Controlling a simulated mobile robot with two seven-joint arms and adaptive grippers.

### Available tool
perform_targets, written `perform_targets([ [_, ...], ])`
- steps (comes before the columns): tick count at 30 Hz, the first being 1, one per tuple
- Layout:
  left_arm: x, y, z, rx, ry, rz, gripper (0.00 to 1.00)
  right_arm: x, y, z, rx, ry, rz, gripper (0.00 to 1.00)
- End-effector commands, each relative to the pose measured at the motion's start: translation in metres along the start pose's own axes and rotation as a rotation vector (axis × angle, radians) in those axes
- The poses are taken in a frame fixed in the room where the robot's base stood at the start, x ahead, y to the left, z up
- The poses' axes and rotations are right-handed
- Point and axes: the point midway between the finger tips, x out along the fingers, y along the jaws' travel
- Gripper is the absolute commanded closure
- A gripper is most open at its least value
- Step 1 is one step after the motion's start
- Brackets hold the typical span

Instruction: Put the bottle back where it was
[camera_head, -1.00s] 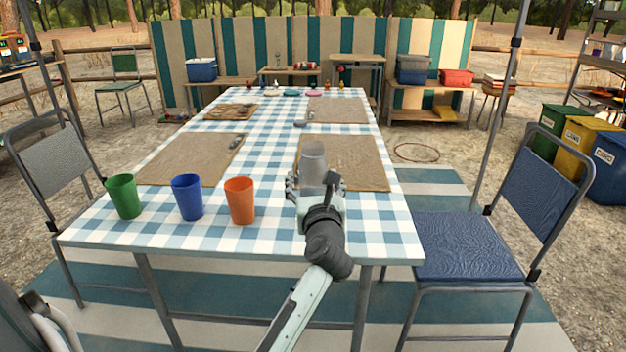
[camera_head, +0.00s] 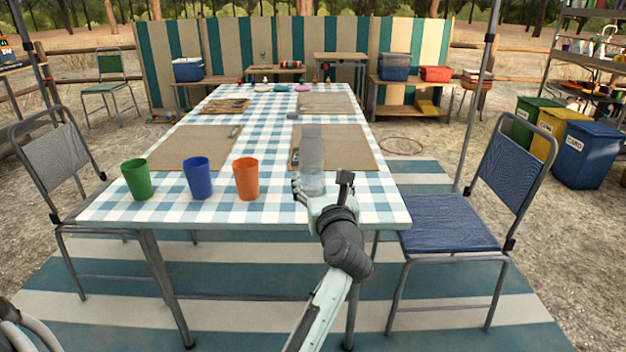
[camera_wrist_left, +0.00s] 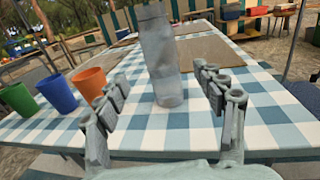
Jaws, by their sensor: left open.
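The bottle (camera_head: 312,162) is grey and translucent. It stands upright at the near right part of the checked table, in front of the right woven mat. In the left wrist view the bottle (camera_wrist_left: 160,60) rises ahead of and between the spread fingers, with visible gaps on both sides. Its base appears to rest on the cloth. My left gripper (camera_head: 322,190) is open at the near side of the bottle, and it hides part of the bottle's base in the head view. My right gripper is not in view.
A green cup (camera_head: 136,180), a blue cup (camera_head: 198,178) and an orange cup (camera_head: 246,179) stand left of the bottle. A woven mat (camera_head: 345,147) lies behind it. A blue chair (camera_head: 450,222) stands at the table's right. Clear cloth lies between the orange cup and the bottle.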

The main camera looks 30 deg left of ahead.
Motion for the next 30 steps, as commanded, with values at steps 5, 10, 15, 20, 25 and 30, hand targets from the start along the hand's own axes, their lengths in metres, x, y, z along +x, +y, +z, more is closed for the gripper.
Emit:
perform_targets([
  [5,-0.002,-0.003,0.003,0.033,-0.025,-0.007,0.31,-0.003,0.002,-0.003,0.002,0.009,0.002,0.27],
  [10,-0.021,-0.018,0.024,0.427,-0.291,-0.102,0.31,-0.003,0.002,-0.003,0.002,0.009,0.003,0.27],
  [15,-0.096,-0.089,-0.028,1.254,-0.715,-0.402,0.31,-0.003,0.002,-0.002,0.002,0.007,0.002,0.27],
  [20,-0.17,-0.101,-0.171,1.957,-0.988,-0.806,0.31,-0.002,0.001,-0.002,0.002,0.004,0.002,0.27],
  [25,-0.224,-0.022,-0.31,2.488,-1.125,-1.303,0.31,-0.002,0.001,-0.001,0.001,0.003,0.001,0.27],
  [30,-0.254,0.083,-0.381,-2.217,0.899,1.416,0.31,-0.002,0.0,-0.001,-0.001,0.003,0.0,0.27],
])
